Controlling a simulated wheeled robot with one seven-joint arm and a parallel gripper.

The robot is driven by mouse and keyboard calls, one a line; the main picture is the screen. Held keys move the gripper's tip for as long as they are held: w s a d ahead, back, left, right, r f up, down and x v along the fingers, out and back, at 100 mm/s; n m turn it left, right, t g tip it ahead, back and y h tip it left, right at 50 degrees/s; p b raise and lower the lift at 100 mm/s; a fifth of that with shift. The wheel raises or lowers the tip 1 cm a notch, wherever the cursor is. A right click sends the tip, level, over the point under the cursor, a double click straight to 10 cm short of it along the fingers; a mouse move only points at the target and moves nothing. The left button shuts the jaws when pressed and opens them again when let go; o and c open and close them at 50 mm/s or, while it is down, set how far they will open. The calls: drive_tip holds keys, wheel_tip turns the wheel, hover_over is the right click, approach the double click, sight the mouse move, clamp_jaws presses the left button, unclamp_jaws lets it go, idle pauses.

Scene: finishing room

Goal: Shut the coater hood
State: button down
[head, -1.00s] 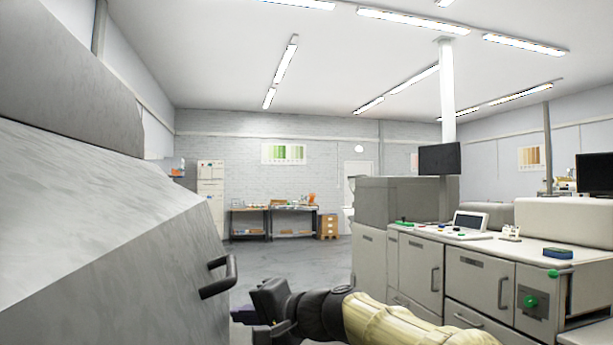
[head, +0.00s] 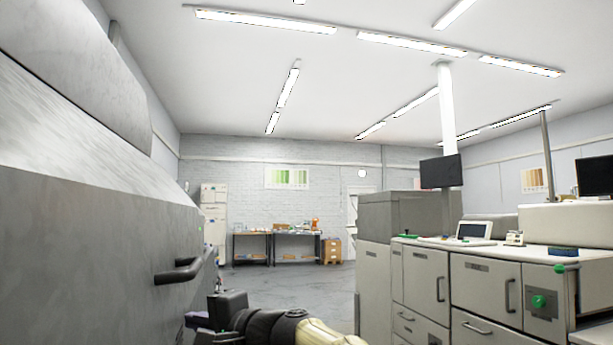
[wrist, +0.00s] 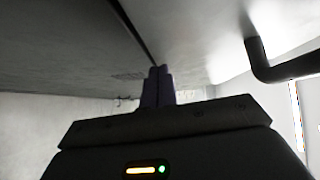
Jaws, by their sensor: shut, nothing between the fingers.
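The coater hood (head: 90,235) fills the left of the head view as a large grey panel with a lighter sloping top. A dark bar handle (head: 180,275) sticks out from its front face. My gripper (head: 198,320) is low in the head view, below the handle and apart from it, its purple fingers shut and empty. In the wrist view the shut fingers (wrist: 158,75) point up beside a dark panel edge, and the handle (wrist: 285,70) is to their right on a pale surface. I cannot tell whether the fingertips touch the hood. The hood's lower edge is hidden.
A grey machine with cabinets (head: 425,275) and a console screen (head: 474,230) stands on the right. A workbench (head: 275,240) and white cabinet (head: 213,212) stand by the far wall. Open floor (head: 310,285) lies between.

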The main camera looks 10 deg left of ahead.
idle(0.5)
drive_tip(key=w+d+v, duration=0.1)
drive_tip(key=w+v, duration=0.1)
drive_tip(key=v, duration=1.1)
drive_tip(key=shift+b, duration=0.45)
drive_tip(key=c, duration=2.1)
unclamp_jaws()
drive_tip(key=shift+w+a+r, duration=0.1)
drive_tip(key=shift+w+r, duration=0.05)
drive_tip(key=shift+w, duration=0.05)
drive_tip(key=o, duration=0.6)
drive_tip(key=w+d+f+h+p, duration=0.1)
drive_tip(key=d+f+h, duration=0.1)
drive_tip(key=f, duration=0.4)
drive_tip(key=d+f+h, duration=0.3)
drive_tip(key=f, duration=0.3)
drive_tip(key=shift+w+d+f+m+p, duration=0.25)
drive_tip(key=shift+w+d+m+p, duration=0.05)
drive_tip(key=shift+w+m+p, duration=0.1)
drive_tip(key=s+d+f+n+g+h+p, duration=0.2)
drive_tip(key=s+d+f+h, duration=0.3)
drive_tip(key=s+d+f, duration=0.3)
drive_tip(key=s+d+f+n+g+h+p, duration=0.2)
drive_tip(key=s+d+f+h, duration=0.3)
drive_tip(key=d+f, duration=1)
drive_tip(key=s+f, duration=0.3)
drive_tip(key=shift+d+n+h, duration=0.15)
drive_tip(key=shift+n+h, duration=0.25)
